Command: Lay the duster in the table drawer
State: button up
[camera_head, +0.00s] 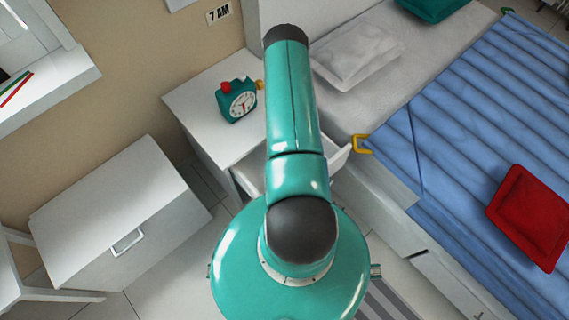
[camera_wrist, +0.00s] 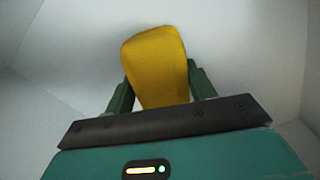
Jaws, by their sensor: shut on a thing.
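The duster (camera_wrist: 155,60) shows as a yellow, rounded piece in the wrist view. My gripper (camera_wrist: 160,84) is shut on it, with one green finger on each side. White walls surround the gripper and duster in that view, consistent with the inside of the drawer. In the head view, the white table drawer (camera_head: 341,158) is pulled open below the bedside table (camera_head: 190,98). My arm covers most of the drawer there and hides my gripper and the duster. Whether the duster touches the drawer's bottom cannot be told.
A teal alarm clock (camera_head: 237,100) stands on the table. The bed with a blue blanket (camera_head: 480,120) and red cushion (camera_head: 530,215) is on the right. A yellow bracket (camera_head: 362,144) sits at the blanket's corner. A white cabinet (camera_head: 115,215) stands at left.

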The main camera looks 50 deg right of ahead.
jog(key=shift+f, duration=0.2)
jog(key=o, duration=1)
jog(key=shift+o, duration=0.2)
jog(key=shift+r, duration=0.15)
notch_tip(320, 180, up, 12)
jog(key=shift+w+r, duration=0.1)
